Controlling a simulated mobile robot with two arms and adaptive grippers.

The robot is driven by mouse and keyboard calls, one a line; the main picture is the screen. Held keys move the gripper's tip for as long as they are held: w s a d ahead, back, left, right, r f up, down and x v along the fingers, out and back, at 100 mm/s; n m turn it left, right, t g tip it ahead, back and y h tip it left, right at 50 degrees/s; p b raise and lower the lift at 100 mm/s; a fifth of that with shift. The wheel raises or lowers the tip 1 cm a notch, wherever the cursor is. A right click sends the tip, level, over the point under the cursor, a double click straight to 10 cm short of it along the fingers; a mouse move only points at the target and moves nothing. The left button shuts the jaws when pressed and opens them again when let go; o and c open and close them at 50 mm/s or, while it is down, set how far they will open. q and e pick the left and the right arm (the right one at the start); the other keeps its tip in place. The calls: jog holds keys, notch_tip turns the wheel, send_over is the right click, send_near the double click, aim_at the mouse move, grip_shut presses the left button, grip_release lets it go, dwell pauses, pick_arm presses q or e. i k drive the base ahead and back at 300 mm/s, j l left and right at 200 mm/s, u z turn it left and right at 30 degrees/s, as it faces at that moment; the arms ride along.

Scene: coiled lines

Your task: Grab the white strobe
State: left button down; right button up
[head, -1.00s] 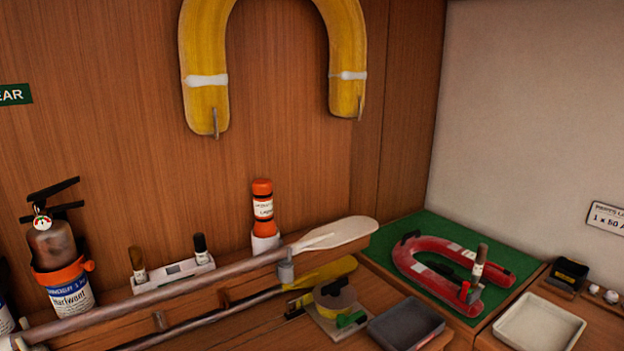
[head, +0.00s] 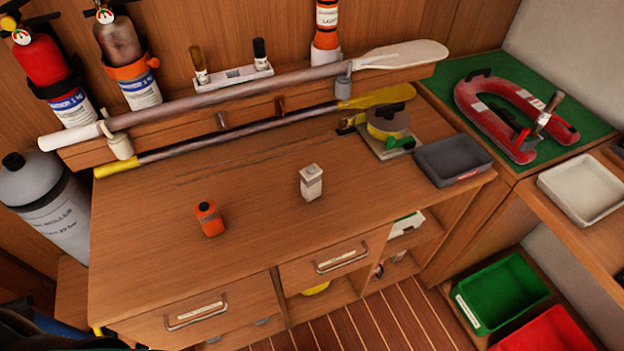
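The white strobe (head: 311,183) is a small white block with a lighter top. It stands upright on the wooden workbench (head: 250,190), near the middle of its top, with clear wood around it. An orange device (head: 209,218) with a dark top stands to its left on the same bench. Neither of my grippers can be made out in the head view. Dark shapes at the bottom left corner are too unclear to name.
Two paddles lie across a rack (head: 250,119) behind the strobe. A grey tray (head: 453,160) and a yellow reel (head: 388,122) sit at the bench's right end. Drawers with handles face the front. Green (head: 502,293) and red (head: 545,332) bins stand low at right.

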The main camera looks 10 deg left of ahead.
aim_at(310, 185)
jog(key=k+j+z, duration=0.6)
jog(key=k+j, duration=0.1)
jog(key=j, duration=0.05)
